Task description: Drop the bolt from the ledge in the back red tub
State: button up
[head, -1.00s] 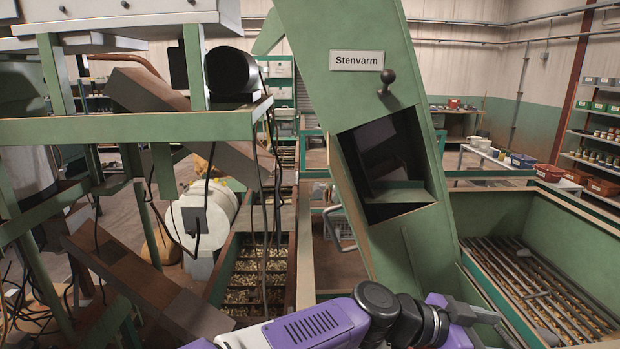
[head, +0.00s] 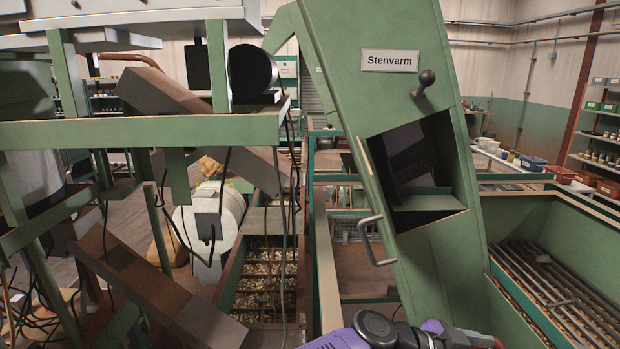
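My gripper (head: 482,339) is at the bottom edge, right of centre, below the green Stenvarm chute and partly cut off. Its fingers are too small and cropped to tell if they are open or if they hold anything. I cannot make out a bolt for certain. A small grey piece (head: 543,259) and another thin piece (head: 560,302) lie on the barred hopper at right, too small to identify. Red tubs stand at the far right; the farthest one visible (head: 559,173) is beside a nearer one (head: 608,189).
The green Stenvarm chute (head: 440,260) has a dark opening with a lower lip (head: 428,203), a knob (head: 427,77) and a bent handle (head: 372,245). A nut-filled hopper (head: 232,270) lies left of centre. Green framing and hanging cables crowd the left.

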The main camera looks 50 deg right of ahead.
jog(key=shift+f, duration=0.1)
jog(key=o, duration=1.4)
jog(key=shift+o, duration=0.2)
jog(key=b+v, duration=0.2)
jog(key=v, duration=1)
jog(key=shift+b, duration=0.3)
